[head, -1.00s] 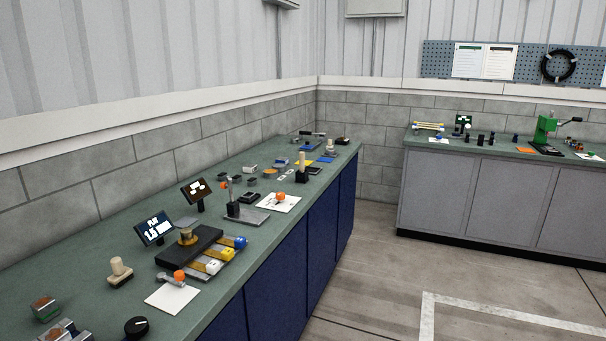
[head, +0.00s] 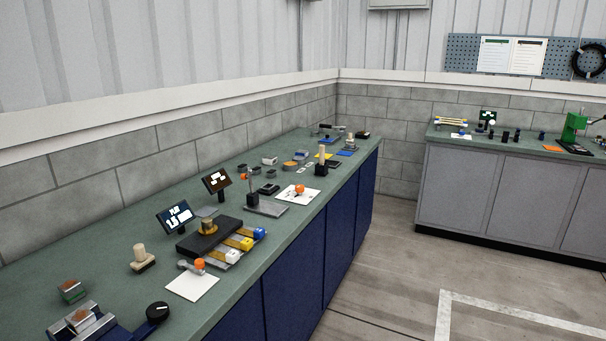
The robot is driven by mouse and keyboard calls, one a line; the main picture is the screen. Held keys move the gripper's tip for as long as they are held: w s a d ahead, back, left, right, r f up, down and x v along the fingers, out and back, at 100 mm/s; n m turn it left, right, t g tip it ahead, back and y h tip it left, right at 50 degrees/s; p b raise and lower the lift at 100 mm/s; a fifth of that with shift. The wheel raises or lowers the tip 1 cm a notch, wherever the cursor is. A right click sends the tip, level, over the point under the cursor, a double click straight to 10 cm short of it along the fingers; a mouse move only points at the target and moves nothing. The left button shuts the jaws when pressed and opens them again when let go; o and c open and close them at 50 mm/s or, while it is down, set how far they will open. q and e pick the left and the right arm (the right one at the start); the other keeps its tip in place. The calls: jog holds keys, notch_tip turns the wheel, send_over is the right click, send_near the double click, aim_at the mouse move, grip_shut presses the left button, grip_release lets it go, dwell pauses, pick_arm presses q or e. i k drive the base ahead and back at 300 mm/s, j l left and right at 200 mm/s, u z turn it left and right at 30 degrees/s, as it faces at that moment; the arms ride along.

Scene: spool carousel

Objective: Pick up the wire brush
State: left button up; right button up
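I cannot pick out the wire brush with certainty. A pale knob-handled tool on a flat base (head: 143,258) stands upright at the near left of the green bench top (head: 105,245); I cannot tell whether it has bristles. Farther back, a pale upright handle on a black block (head: 321,160) and a similar knobbed piece (head: 351,141) stand near the bench's far end. A dark long-handled item (head: 327,129) lies at the far back, too small to identify. Neither of my grippers is in view.
A vise-like fixture (head: 85,324) and black knob (head: 158,312) occupy the near corner. Two small displays (head: 175,216) (head: 216,181) stand behind a dark block with coloured tabs (head: 211,236). A second bench (head: 465,185) stands right. The floor (head: 400,265) between is clear.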

aim_at(144, 260)
jog(key=u, duration=0.95)
jog(key=l, duration=0.15)
jog(key=i+u, duration=0.05)
